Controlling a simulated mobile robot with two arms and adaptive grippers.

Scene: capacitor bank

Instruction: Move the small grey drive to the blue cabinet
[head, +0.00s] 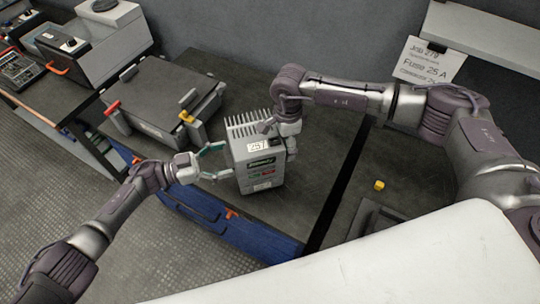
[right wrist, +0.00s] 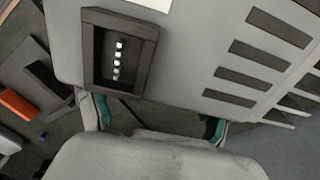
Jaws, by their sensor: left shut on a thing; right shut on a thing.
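The small grey drive (head: 262,172), with a finned top, a small display and a label, is upright over the dark top of the blue cabinet (head: 262,241), near its front edge. I cannot tell whether its base touches the top. My left gripper (head: 224,161) is shut on the drive's left side, its teal-padded fingers showing. My right gripper (head: 283,138) is shut on the drive's right side, its fingers mostly hidden there. In the right wrist view the drive (right wrist: 195,60) fills the upper part, with slots and a dark recess, between teal-padded fingers (right wrist: 155,120).
A dark flat unit (head: 165,105) with red and yellow clips stands behind left on the cabinet top. A small yellow block (head: 379,185) lies on the dark surface at right, beyond a gap. A paper sign (head: 430,62) hangs at the back right. The cabinet top right of the drive is clear.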

